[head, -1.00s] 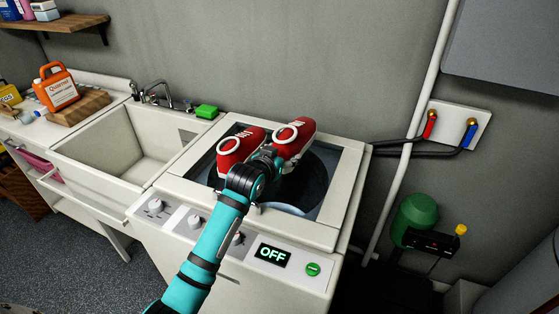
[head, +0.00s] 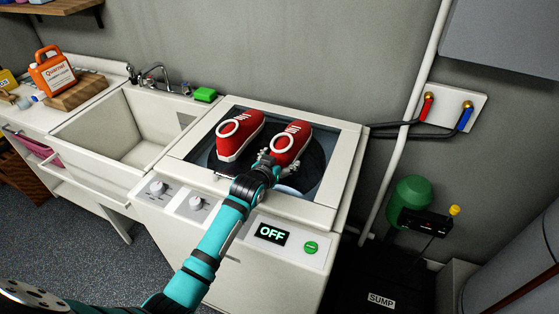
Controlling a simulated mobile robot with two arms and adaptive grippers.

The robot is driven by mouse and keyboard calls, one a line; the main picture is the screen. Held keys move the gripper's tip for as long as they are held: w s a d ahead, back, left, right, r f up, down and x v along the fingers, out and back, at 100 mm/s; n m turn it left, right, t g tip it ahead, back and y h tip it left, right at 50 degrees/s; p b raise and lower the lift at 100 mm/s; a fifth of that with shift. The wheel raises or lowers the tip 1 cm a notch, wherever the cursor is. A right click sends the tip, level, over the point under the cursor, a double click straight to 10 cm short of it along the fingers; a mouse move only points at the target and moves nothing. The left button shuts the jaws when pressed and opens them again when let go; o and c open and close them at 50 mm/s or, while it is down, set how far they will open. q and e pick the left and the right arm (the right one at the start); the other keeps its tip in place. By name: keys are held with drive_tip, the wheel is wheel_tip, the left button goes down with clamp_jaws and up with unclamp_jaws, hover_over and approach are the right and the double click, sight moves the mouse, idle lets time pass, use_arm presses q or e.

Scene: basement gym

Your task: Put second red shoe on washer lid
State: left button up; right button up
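Two red shoes with white trim rest side by side over the washer's dark glass lid (head: 318,183). The first shoe (head: 243,138) is on the left, apart from my gripper. The second shoe (head: 292,143) is on the right and appears to lie on the lid, though its underside is partly hidden. My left gripper (head: 277,162) is at the near end of the second shoe, with its fingers close against it. Whether they grip it or are just apart from it is unclear. My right gripper is not in view.
A white sink (head: 125,130) adjoins the washer on the left, with a green sponge (head: 205,94) at its back corner. The control panel with the OFF display (head: 272,233) is at the washer's front. Hoses (head: 400,130) and a pipe stand at the right.

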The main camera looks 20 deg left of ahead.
use_arm(q)
drive_tip(key=b+v, duration=0.1)
drive_tip(key=v, duration=1.1)
drive_tip(key=shift+r, duration=0.1)
drive_tip(key=shift+s, duration=0.1)
idle(0.3)
